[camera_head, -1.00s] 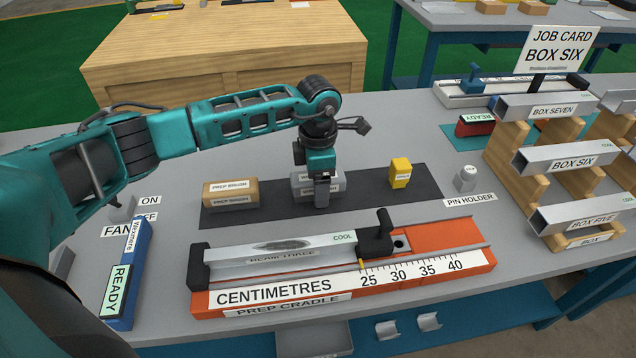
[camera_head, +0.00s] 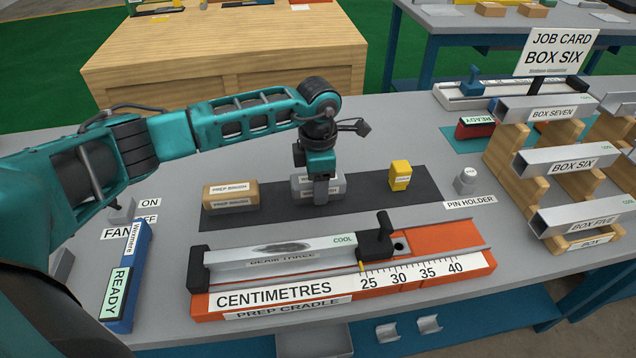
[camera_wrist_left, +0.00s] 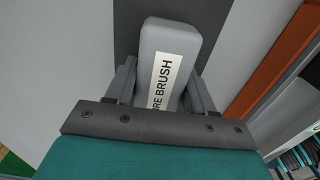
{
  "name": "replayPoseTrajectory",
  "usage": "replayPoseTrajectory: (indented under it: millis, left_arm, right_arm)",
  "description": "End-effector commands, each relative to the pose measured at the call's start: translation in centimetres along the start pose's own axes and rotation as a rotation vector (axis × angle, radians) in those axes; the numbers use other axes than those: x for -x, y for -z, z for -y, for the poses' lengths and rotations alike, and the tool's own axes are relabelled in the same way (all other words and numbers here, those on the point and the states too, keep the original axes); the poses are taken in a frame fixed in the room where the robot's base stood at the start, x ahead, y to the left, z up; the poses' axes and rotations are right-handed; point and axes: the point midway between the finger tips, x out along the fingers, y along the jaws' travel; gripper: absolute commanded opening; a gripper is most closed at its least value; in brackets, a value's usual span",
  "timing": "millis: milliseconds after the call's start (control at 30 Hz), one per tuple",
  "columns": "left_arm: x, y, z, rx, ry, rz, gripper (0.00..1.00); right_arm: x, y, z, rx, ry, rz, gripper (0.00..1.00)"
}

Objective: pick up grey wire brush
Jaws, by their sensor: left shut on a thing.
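The grey wire brush (camera_head: 333,184) is a grey block with white labels, on the dark mat (camera_head: 421,190) in the head view. My left gripper (camera_head: 320,197) comes down over it from above and hides its middle. In the left wrist view the brush (camera_wrist_left: 173,45) lies between the two fingers, its label partly reading "RE BRUSH". My left gripper (camera_wrist_left: 160,95) is shut on the brush. I cannot tell whether the brush is clear of the mat. My right gripper is not in view.
A tan prep brush (camera_head: 231,195) lies left of the grey brush. A yellow block (camera_head: 400,175) and a pin holder (camera_head: 466,181) stand to the right. The orange prep cradle (camera_head: 440,240) with a metal beam lies in front. Racked beams (camera_head: 570,158) are at far right.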

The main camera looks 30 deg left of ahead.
Motion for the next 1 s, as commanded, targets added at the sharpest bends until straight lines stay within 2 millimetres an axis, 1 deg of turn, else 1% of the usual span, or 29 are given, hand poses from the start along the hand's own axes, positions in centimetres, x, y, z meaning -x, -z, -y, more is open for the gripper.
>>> replayPoseTrajectory:
  millis: [167,267,367,467,500,700,833,1000]
  left_arm:
    - [1.5,0.0,-0.1,0.0,-0.002,0.002,0.2]
    - [3.1,0.0,-0.1,0.001,-0.004,0.003,0.2]
    - [5.6,-0.1,-0.1,-0.001,-0.005,0.005,0.2]
    - [8.5,-0.1,-0.1,0.0,-0.006,0.005,0.2]
    - [9.8,-0.1,-0.2,0.0,-0.007,0.006,0.2]
    - [15.2,-0.1,-0.1,0.0,-0.005,0.004,0.2]
    - [17.7,0.0,0.0,0.0,-0.003,0.003,0.2]
    - [19.5,0.0,0.0,0.001,-0.002,0.001,0.2]
  right_arm:
    - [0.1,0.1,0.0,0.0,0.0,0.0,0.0]
    - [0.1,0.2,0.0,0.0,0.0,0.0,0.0]
    - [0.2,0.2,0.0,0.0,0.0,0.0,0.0]
    - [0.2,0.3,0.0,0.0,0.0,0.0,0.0]
    - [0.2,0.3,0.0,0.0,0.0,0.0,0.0]
    - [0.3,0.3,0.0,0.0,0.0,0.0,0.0]
    - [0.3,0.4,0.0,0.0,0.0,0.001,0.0]
    - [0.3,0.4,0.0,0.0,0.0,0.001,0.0]
